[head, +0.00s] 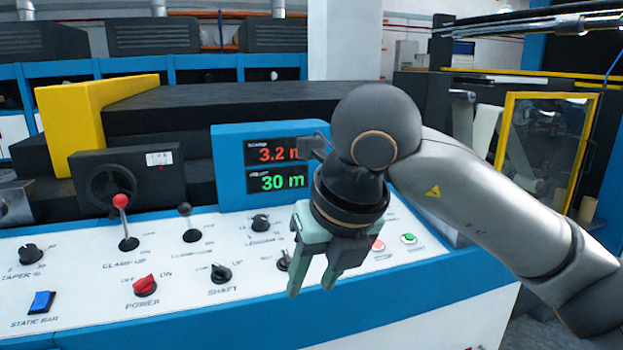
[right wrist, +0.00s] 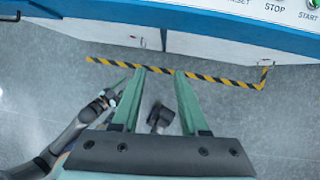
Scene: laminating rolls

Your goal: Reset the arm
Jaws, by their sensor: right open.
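My right arm (head: 490,200) comes in from the right of the head view and bends down at the wrist. Its gripper (head: 313,284) is open and empty, pointing down in front of the control panel, over its right part. My left arm (right wrist: 72,132) shows at the left of the right wrist view, low over the floor. Its gripper (right wrist: 117,90) is small and partly hidden by a right finger, so its opening is unclear. The left arm is out of the head view.
The control panel (head: 75,255) carries a red-knobbed lever (head: 121,201), a red power knob (head: 145,285), a blue switch (head: 41,301) and a green button (head: 408,238). A display (head: 277,166) reads 3.2 m and 30 m. Striped tape (right wrist: 215,80) marks the open floor.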

